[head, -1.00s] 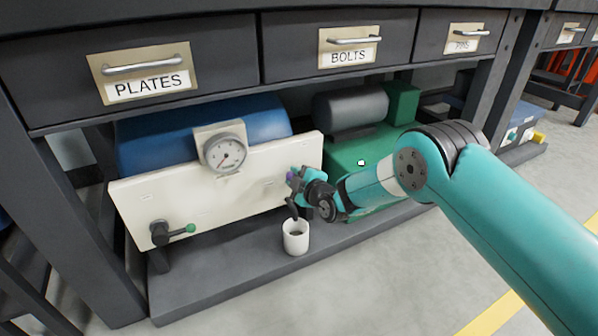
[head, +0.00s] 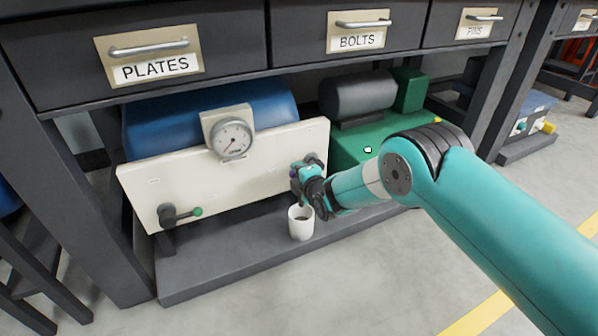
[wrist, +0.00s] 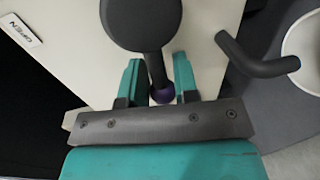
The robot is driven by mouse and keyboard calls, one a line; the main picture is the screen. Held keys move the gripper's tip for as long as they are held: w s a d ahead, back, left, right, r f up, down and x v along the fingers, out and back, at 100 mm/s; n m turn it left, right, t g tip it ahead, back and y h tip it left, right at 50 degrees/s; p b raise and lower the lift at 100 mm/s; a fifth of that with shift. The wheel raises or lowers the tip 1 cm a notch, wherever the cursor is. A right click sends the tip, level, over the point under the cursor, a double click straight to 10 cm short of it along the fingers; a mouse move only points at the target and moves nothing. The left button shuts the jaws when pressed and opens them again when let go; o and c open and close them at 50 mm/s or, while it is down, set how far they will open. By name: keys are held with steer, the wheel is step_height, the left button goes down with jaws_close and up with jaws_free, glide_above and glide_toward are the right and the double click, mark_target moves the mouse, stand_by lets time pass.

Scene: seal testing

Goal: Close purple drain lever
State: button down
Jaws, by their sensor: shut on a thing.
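The purple drain lever has a dark round hub (wrist: 143,20) and a short dark stem ending in a purple knob (wrist: 162,94). In the wrist view its stem lies between the two teal fingers of my gripper (wrist: 157,78). My gripper is shut on the lever, near the knob. In the head view my gripper (head: 300,178) is at the right end of the cream panel (head: 225,172), with the hub (head: 312,159) just above it and a bit of the purple knob (head: 293,174) showing. The fingers' contact is partly hidden there.
A white cup (head: 301,223) stands on the grey shelf just below my gripper; a dark bent spout (wrist: 258,62) is beside it in the wrist view. Drawers overhang above.

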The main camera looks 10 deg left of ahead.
steer(key=shift+d+f, duration=0.1)
steer(key=shift+f, duration=0.1)
steer(key=c, duration=1.1)
jaws_free()
steer(key=shift+c, duration=0.2)
steer(key=shift+r, duration=0.1)
steer(key=shift+s+d+r+p, duration=0.1)
steer(key=shift+s+r+p, duration=0.1)
steer(key=shift+p, duration=0.25)
steer(key=p+v, duration=1.4)
steer(key=p, duration=0.3)
steer(key=shift+s+r, duration=0.15)
steer(key=shift+r, duration=0.1)
